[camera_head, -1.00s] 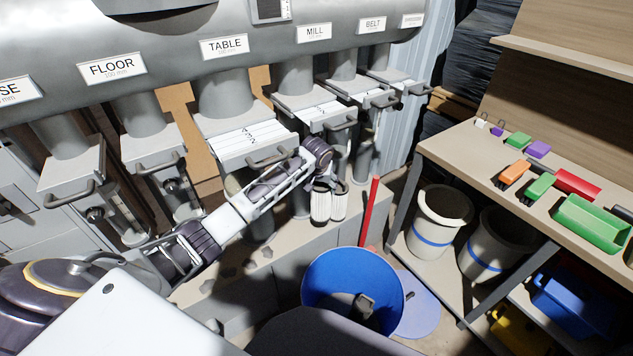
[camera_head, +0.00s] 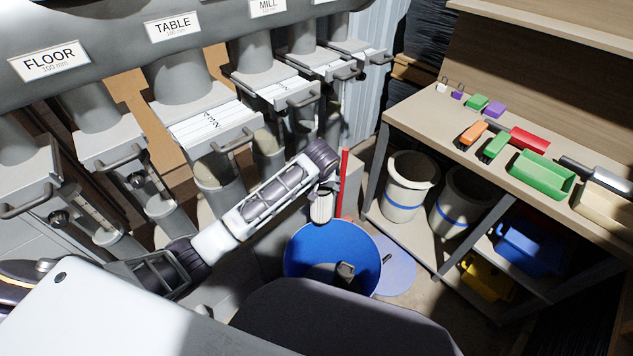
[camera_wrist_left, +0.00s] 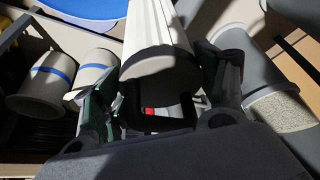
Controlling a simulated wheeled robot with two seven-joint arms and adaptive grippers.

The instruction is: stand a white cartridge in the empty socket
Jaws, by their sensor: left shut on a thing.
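The white cartridge (camera_head: 321,207) is a ribbed cylinder held by my left gripper (camera_head: 325,186). In the head view it hangs roughly upright, in front of the blue bucket's far rim. In the left wrist view the white cartridge (camera_wrist_left: 160,45) shows its ribbed side and grey end, between the two fingers of my left gripper (camera_wrist_left: 158,100). I cannot make out the empty socket in either view; my left arm and the duct fittings cover part of that area. My right gripper is not in view.
A blue bucket (camera_head: 309,245) stands on the floor below the gripper. A red pole (camera_head: 345,170) rises close behind. Slide gates with handles (camera_head: 212,122) line the left. A workbench (camera_head: 420,115) with coloured trays stands right, white buckets (camera_head: 401,203) under it.

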